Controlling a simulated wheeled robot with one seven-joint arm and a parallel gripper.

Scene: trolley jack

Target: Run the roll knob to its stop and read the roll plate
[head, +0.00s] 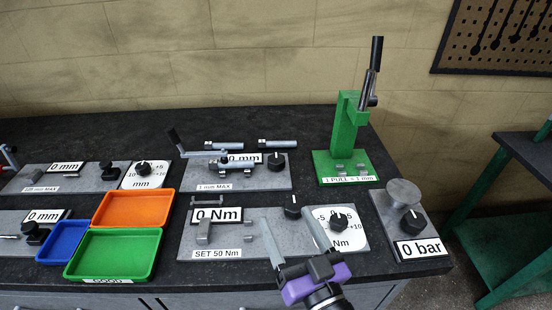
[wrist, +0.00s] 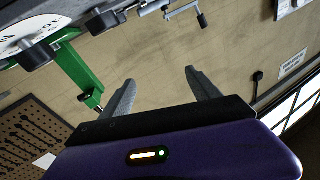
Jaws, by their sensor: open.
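Several black knobs stand on grey plates on the bench in the head view. None carries a legible "roll" label, so I cannot tell which is the roll knob or roll plate. One knob (head: 338,221) sits on a white dial marked Nm, beside a plate reading 0 Nm (head: 217,215). Another knob (head: 144,168) sits on a dial marked mm. A knob (head: 276,161) is beside a partly hidden mm plate (head: 243,159). My gripper (head: 286,218) is open and empty in front of the Nm station, covering part of it. Its fingers also show in the wrist view (wrist: 160,80).
A green press (head: 345,135) with an upright lever stands at the back right. A 0 bar plate (head: 419,248) lies below a round metal cap. Orange (head: 131,191), green (head: 160,262) and blue trays are at the left.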

